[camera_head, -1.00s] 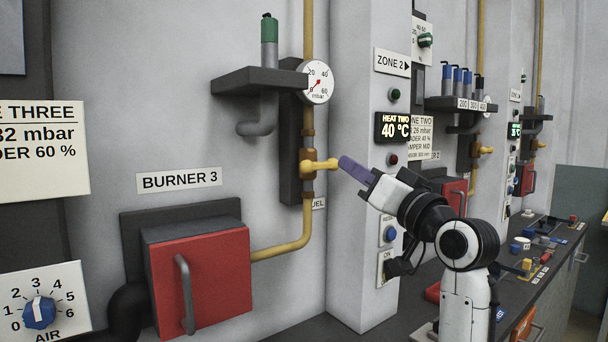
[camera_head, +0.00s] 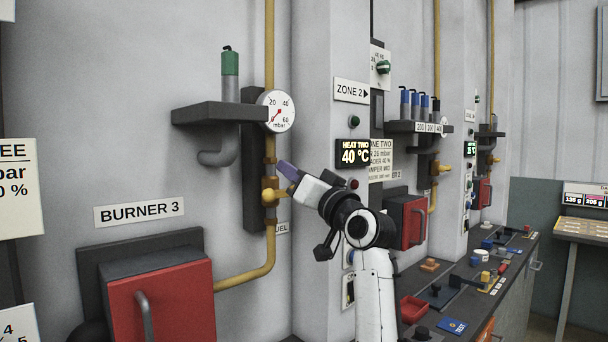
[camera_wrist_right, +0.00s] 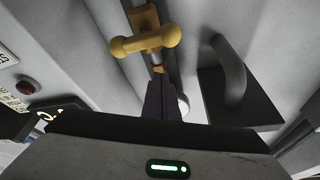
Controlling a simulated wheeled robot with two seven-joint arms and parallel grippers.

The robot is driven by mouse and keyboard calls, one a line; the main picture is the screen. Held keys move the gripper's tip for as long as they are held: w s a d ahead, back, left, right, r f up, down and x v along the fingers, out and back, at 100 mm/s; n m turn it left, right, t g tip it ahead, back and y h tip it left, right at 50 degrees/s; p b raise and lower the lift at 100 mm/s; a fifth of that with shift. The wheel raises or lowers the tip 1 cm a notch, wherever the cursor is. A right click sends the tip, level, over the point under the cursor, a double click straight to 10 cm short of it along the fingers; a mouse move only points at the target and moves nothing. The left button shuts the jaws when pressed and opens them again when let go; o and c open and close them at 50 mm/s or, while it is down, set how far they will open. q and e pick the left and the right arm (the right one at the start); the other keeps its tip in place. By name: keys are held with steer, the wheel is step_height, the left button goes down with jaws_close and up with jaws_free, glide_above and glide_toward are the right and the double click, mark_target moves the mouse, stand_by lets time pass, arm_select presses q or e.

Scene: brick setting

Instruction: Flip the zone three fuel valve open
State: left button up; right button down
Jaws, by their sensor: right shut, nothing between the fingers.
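The yellow fuel valve handle (camera_head: 274,194) sticks out from the yellow pipe beside the Burner 3 box. Its rounded end points right, across the upright pipe. It also shows in the right wrist view (camera_wrist_right: 143,43). My right gripper (camera_head: 285,168) is shut and empty. Its purple-grey fingertips are just above the handle in the head view, close to the pipe. In the right wrist view the shut fingers (camera_wrist_right: 160,98) show below the handle in the picture. I cannot tell whether they touch it. My left gripper is not in view.
A pressure gauge (camera_head: 277,111) and a dark shelf (camera_head: 218,113) with a green-topped cylinder (camera_head: 230,66) are above the valve. The red Burner 3 box (camera_head: 160,302) is lower left. A wall pillar with the Zone 2 sign (camera_head: 351,90) stands close on the right.

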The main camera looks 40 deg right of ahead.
mark_target(284, 191)
steer(key=f, duration=0.1)
steer(key=a+f, duration=0.1)
steer(key=f, duration=0.1)
steer(key=shift+s+a+f, duration=0.1)
steer(key=shift+a+f, duration=0.2)
steer(key=shift+f, duration=0.1)
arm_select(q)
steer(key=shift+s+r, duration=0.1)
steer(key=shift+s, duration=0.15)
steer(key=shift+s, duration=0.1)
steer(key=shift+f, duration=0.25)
arm_select(e)
steer(key=shift+f+n, duration=0.15)
steer(key=shift+n, duration=0.35)
steer(key=shift+n+y+b, duration=0.4)
steer(key=shift+n, duration=0.1)
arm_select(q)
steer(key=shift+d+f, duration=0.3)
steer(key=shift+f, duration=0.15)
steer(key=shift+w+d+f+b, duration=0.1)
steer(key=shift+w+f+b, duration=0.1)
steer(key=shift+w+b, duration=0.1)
arm_select(e)
steer(key=shift+n+y, duration=0.4)
steer(key=shift+n, duration=0.2)
